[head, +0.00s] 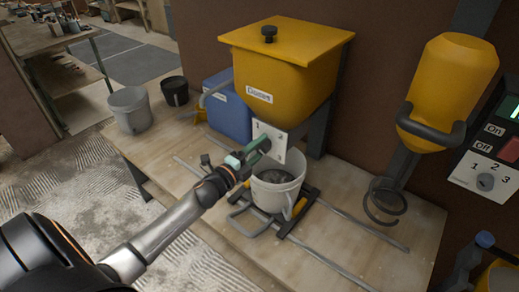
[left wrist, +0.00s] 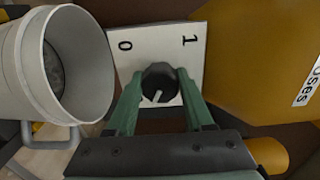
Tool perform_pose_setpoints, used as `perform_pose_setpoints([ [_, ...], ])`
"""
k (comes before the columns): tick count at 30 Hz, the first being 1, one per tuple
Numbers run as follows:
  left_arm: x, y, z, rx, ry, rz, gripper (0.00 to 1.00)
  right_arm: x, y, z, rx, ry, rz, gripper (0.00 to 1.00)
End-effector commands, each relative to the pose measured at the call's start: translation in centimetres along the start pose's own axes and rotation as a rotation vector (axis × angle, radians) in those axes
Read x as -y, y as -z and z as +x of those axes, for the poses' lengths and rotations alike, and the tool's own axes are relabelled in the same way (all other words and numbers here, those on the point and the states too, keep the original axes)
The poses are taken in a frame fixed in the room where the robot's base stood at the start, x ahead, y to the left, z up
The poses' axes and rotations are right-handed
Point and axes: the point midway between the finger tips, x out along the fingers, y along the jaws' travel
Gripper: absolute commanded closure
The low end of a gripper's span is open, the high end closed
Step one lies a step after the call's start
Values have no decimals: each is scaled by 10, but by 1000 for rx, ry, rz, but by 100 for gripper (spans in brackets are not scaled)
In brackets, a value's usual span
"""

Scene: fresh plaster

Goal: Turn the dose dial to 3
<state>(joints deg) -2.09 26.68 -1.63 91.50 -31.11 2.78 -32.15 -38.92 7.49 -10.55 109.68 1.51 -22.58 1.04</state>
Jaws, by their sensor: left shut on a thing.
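The dose dial (left wrist: 160,82) is a dark round knob on a white plate (head: 270,140) at the front of the yellow doser hopper (head: 285,80). In the left wrist view the plate shows 0 and 1; its lower part is hidden behind my gripper. A short pale mark on the knob slants toward the lower left of that view, away from the 0 and 1. Which number it meets, I cannot tell. My left gripper (head: 259,148) has its green fingers shut on the dial, one on each side. My right gripper is not in view.
A pale bucket (head: 278,192) stands under the hopper, close to my left gripper. A blue box (head: 228,108) is behind left. A yellow mixer (head: 447,85) with a spiral whisk hangs at right, beside a switch panel (head: 483,178) with its own 1-2-3 knob.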

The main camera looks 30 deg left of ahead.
Motion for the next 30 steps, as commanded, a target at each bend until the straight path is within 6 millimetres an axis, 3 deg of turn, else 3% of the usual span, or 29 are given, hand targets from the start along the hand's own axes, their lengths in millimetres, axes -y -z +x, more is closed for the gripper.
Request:
perform_pose_setpoints([
  [12, 0, 0, 0, 0, -1, 255, 100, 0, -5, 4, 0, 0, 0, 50],
  [30, 1, 1, 0, -1, 0, 319, 100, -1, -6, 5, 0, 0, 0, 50],
])
